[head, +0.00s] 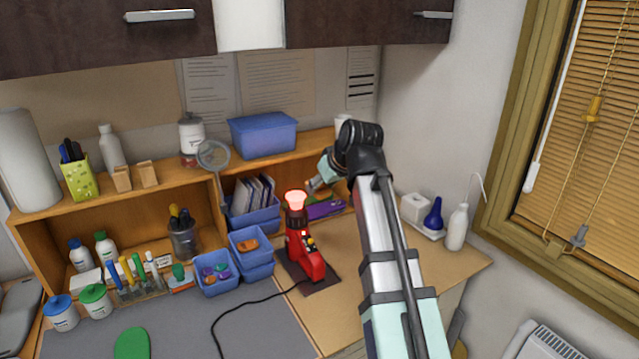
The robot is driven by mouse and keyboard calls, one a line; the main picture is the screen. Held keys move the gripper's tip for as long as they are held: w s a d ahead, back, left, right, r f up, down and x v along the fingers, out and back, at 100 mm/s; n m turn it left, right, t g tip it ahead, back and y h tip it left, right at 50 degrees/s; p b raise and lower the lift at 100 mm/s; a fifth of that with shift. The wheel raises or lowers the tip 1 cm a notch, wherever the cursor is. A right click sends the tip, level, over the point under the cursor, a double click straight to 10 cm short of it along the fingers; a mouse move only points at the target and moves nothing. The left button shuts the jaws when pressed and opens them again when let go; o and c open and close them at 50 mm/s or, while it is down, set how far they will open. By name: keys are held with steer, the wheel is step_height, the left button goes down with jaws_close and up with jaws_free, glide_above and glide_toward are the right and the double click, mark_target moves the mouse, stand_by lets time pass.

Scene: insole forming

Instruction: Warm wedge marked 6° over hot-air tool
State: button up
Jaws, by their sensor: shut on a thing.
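The red hot-air tool (304,258) stands upright on a dark base on the bench, its top end glowing pink-orange. My gripper (311,187) is at the end of my arm, just right of and behind the glowing top as seen in the head view. It is small in the picture and partly turned away. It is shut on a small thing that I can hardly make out. No 6° marking is readable anywhere, so I cannot confirm which wedge this is.
Blue bins with small coloured pieces (219,286) and an orange piece (247,245) stand left of the tool. A black cable (240,303) crosses the grey mat. A wooden shelf (180,210) stands behind. Bench front right is clear.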

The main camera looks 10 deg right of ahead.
steer(key=shift+w, duration=0.2)
steer(key=shift+w+a+r+t, duration=0.1)
steer(key=shift+t, duration=0.3)
steer(key=shift+w+b, duration=0.4)
steer(key=shift+w, duration=0.1)
steer(key=w+a+f+b, duration=0.1)
steer(key=w+f+b, duration=0.1)
steer(key=w, duration=0.4)
steer(key=w+a+f+b, duration=0.2)
steer(key=w, duration=0.4)
steer(key=shift+a, duration=0.2)
steer(key=shift+s, duration=0.1)
stand_by(3.1)
steer(key=s+d+r+p, duration=0.1)
steer(key=s, duration=0.3)
steer(key=s+d+r+p, duration=0.1)
steer(key=s+r+p, duration=0.1)
steer(key=s, duration=0.1)
steer(key=s+d+r+p, duration=0.1)
steer(key=s+p, duration=0.1)
steer(key=s, duration=0.2)
steer(key=shift+s+d+r, duration=0.1)
steer(key=shift+s+r, duration=0.05)
steer(key=shift+s, duration=0.2)
steer(key=shift+w, duration=0.1)
